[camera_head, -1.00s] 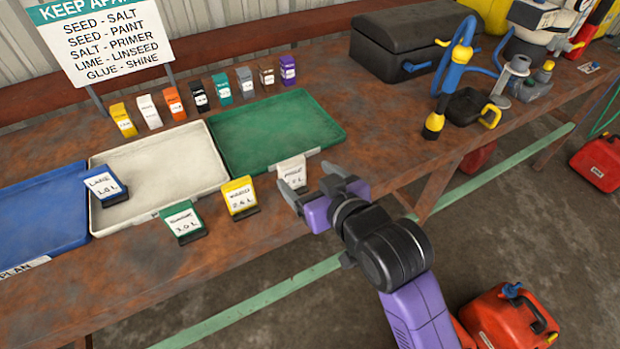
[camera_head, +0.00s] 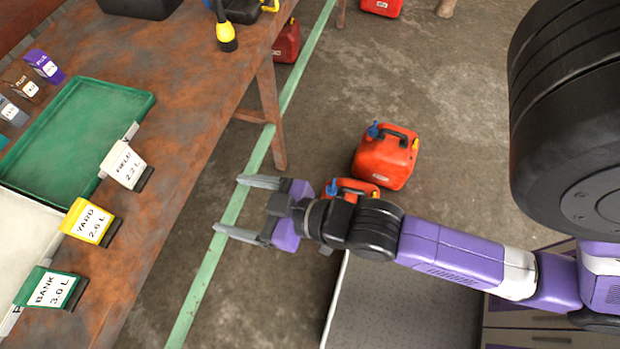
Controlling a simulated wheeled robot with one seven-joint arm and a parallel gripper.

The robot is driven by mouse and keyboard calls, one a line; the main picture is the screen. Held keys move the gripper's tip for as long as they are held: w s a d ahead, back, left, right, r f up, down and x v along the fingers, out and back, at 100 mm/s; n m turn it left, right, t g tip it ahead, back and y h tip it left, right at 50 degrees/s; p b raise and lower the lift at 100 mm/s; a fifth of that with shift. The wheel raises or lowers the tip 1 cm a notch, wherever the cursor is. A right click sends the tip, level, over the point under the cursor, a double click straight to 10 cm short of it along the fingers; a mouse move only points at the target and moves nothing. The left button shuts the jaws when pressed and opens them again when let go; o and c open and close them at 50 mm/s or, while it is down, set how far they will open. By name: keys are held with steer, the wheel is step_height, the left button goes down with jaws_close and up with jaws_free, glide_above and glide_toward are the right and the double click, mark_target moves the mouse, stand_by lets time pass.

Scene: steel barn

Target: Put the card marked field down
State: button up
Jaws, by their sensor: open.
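The card marked field (camera_head: 124,163) is white, reads "FIELD 2.2 L", and stands tilted in a dark holder on the rusty bench (camera_head: 185,125), in front of the green tray (camera_head: 131,99). My gripper (camera_head: 232,207) is open and empty. In the picture it is off the bench's front edge, over the floor and the green rail, to the right of the field card and apart from it.
The yellow yard card (camera_head: 87,223) and green bank card (camera_head: 49,289) stand along the bench front. Small cartons, among them a purple one (camera_head: 45,65), stand behind the tray. Red fuel cans (camera_head: 385,155) sit on the floor.

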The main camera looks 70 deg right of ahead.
steer(key=f+v, duration=0.1)
steer(key=v, duration=1.4)
steer(key=shift+s+d+t, duration=0.15)
steer(key=shift+s+t, duration=0.15)
steer(key=shift+s, duration=0.25)
